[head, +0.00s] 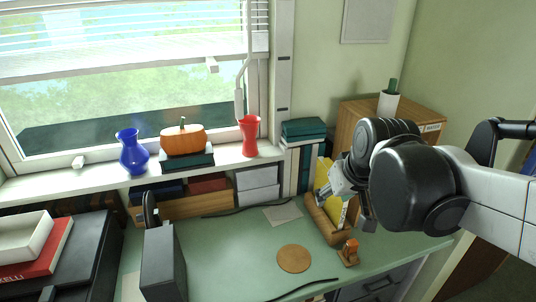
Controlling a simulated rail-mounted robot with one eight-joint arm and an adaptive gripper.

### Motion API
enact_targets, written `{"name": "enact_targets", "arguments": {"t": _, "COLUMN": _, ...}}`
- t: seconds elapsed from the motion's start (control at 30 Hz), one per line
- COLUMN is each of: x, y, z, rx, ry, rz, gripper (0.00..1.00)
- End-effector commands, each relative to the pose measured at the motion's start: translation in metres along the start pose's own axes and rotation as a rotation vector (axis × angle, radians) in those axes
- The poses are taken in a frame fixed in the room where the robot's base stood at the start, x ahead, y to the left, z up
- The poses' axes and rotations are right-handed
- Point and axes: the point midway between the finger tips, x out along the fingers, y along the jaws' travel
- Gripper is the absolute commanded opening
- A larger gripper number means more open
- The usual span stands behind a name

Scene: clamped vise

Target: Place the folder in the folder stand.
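A yellow folder (322,174) stands upright at the wooden folder stand (321,222) on the right side of the green desk. Its lower part shows between the stand's sides, but whether it rests on the stand's bottom cannot be seen. My gripper (345,193) comes in from the right and overlaps the folder's middle and right edge in the picture. The fingertips are partly hidden, so I cannot tell whether they are shut on the folder or only beside it.
A small wooden holder (349,253) and a round cork mat (294,259) are near the stand. Upright books (300,165) and a wooden cabinet (416,117) stand behind. A red vase (250,136), pumpkin (183,139) and blue vase (132,153) line the sill. The desk's middle is mostly clear.

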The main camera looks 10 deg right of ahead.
Motion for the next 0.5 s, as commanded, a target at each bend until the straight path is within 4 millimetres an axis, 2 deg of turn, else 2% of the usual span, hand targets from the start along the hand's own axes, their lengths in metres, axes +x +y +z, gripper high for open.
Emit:
{"name": "enact_targets", "arguments": {"t": 0.1, "x": -0.015, "y": -0.017, "z": 0.025, "rx": 0.006, "ry": 0.024, "rz": -0.001, "gripper": 0.39}}
{"name": "enact_targets", "arguments": {"t": 0.3, "x": -0.031, "y": -0.036, "z": 0.062, "rx": 0.022, "ry": 0.063, "rz": -0.003, "gripper": 0.39}}
{"name": "enact_targets", "arguments": {"t": 0.5, "x": -0.036, "y": -0.045, "z": 0.082, "rx": 0.032, "ry": 0.086, "rz": -0.006, "gripper": 0.39}}
